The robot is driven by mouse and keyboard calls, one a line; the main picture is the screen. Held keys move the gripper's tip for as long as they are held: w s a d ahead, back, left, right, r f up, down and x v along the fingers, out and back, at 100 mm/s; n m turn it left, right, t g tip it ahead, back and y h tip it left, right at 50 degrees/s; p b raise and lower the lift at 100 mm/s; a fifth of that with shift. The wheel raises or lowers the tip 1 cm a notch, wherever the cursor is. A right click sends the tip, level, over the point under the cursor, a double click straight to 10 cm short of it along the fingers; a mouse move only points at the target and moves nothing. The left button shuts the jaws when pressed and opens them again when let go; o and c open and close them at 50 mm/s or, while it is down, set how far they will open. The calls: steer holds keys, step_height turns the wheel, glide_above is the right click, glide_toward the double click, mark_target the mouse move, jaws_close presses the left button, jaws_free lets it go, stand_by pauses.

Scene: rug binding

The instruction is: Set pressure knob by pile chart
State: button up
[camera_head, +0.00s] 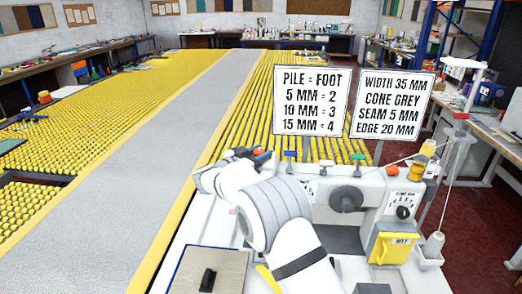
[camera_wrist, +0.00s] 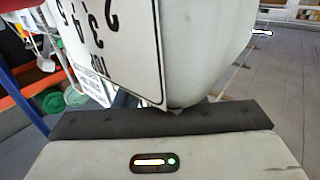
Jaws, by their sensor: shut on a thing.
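A white binding machine (camera_head: 325,190) stands at the lower right of the head view. The pile chart (camera_head: 311,101) stands upright behind it and reads 5 mm = 2, 10 mm = 3, 15 mm = 4. My arm reaches over the machine's left end. My gripper (camera_head: 250,155) is at the top of that end, shut on what seems to be the pressure knob, mostly hidden. The knob's setting cannot be read. In the wrist view, the dark front edge of my gripper (camera_wrist: 185,112) shows; its fingertips are hidden.
A second sign (camera_head: 391,106) gives width, cone, seam and edge. A large dark dial (camera_head: 346,198) and a small numbered dial (camera_head: 404,212) are on the machine's front. A yellow bin (camera_head: 392,249) hangs below. A long roller table (camera_head: 190,110) extends behind.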

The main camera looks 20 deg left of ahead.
mark_target(254, 155)
steer(key=shift+r+h, duration=0.1)
steer(key=shift+h, duration=0.2)
steer(key=shift+m, duration=0.3)
steer(key=o, duration=1)
steer(key=b+v, duration=0.2)
steer(key=v, duration=0.5)
steer(key=shift+s+a+b, duration=0.3)
